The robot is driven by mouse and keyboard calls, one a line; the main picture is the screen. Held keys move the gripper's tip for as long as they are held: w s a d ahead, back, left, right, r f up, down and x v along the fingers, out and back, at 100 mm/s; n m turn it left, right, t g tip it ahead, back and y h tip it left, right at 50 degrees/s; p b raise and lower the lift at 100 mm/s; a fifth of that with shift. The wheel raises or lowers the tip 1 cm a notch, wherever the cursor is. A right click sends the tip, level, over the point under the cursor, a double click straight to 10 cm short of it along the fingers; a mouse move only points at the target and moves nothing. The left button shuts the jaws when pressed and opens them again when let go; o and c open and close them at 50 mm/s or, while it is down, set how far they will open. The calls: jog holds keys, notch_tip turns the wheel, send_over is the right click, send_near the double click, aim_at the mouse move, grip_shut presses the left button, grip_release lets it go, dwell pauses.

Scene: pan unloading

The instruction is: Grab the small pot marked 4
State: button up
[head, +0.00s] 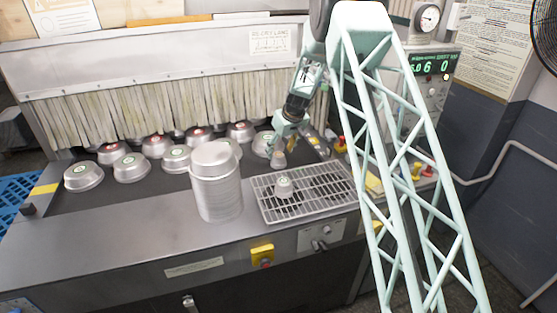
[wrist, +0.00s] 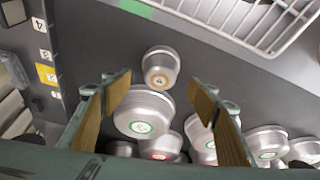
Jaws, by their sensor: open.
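A small upturned metal pot (wrist: 160,62) with an orange-ringed label stands on the dark belt in the wrist view. The mark on its label is too small to read surely. My gripper (wrist: 160,88) is open and empty, its two wood-coloured pads apart, with the small pot just beyond and between the tips. In the head view my gripper (head: 285,143) hangs close above the small pot (head: 279,160), near the front right of the belt.
A larger green-ringed pot (wrist: 144,115) stands close to the small pot, and several more stand behind. A tall stack of metal tins (head: 216,182) stands left of the rack. A strip curtain (head: 110,108) hangs behind the belt. Most of the rack is bare.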

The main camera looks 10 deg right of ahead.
aim_at(279, 155)
jog(key=shift+x, duration=2.15)
jog(key=c, duration=0.9)
